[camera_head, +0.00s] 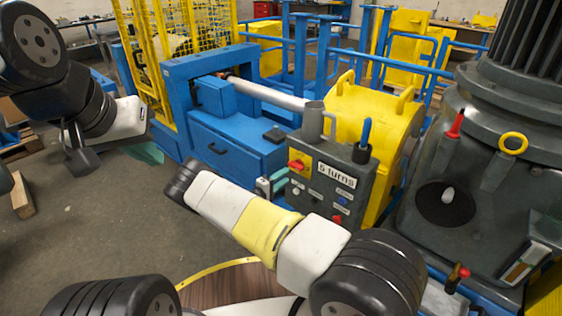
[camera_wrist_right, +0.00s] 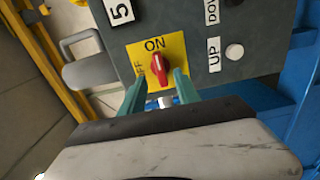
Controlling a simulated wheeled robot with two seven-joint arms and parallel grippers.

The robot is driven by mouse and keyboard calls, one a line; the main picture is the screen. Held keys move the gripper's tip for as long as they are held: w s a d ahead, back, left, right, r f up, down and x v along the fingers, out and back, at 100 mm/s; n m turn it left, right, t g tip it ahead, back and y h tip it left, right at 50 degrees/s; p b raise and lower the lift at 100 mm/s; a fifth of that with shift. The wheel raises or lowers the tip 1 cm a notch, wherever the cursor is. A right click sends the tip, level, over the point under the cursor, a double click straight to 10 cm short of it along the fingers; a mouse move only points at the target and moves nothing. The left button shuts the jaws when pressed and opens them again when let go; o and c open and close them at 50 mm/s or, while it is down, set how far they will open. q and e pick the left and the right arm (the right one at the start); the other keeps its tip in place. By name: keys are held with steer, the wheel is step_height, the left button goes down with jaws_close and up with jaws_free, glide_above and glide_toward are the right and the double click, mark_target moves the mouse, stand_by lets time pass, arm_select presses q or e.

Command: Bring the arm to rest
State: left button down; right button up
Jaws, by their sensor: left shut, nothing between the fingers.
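My left gripper (camera_head: 148,153) is at the left of the head view, shut and empty, with its teal fingers pointing down above the grey floor. My right gripper (camera_head: 275,184) is in front of the grey control box (camera_head: 349,190). In the right wrist view its two teal fingers (camera_wrist_right: 160,90) are apart. The red rotary knob (camera_wrist_right: 160,70) on its yellow ON/OFF plate (camera_wrist_right: 172,48) shows between and just beyond the fingertips. I cannot tell whether the fingers touch the knob. The knob also shows in the head view (camera_head: 297,165).
The box carries a "5 turns" label, several buttons and a blue-handled lever (camera_head: 364,133). A blue machine (camera_head: 235,148) with a grey shaft (camera_head: 268,94) stands behind. A yellow housing (camera_head: 372,112) and a large grey machine (camera_head: 480,170) stand right.

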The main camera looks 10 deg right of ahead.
steer(key=shift+s+a, duration=0.2)
steer(key=shift+a, duration=0.05)
steer(key=shift+r, duration=0.1)
steer(key=s+d+r+m+g+y, duration=0.2)
steer(key=s+d+r+m+g, duration=0.3)
steer(key=r, duration=0.4)
steer(key=s+d+r+m+g+y, duration=0.2)
steer(key=s+r+m+g+y, duration=0.1)
steer(key=s+r+g, duration=0.5)
steer(key=s+a+r+t+y, duration=0.2)
steer(key=s+a+r+y, duration=0.1)
steer(key=s+r, duration=0.5)
steer(key=s+a+r+t+y, duration=0.2)
steer(key=s+r+t+y, duration=0.1)
steer(key=s+r, duration=0.5)
steer(key=s+a+r+n+t+y, duration=0.1)
steer(key=s+a+r+t+y, duration=0.2)
steer(key=s+r+y, duration=0.2)
steer(key=s+r, duration=0.3)
steer(key=s, duration=0.1)
steer(key=shift+s+a+r, duration=0.2)
steer(key=shift+a+r, duration=0.1)
steer(key=shift+r, duration=0.05)
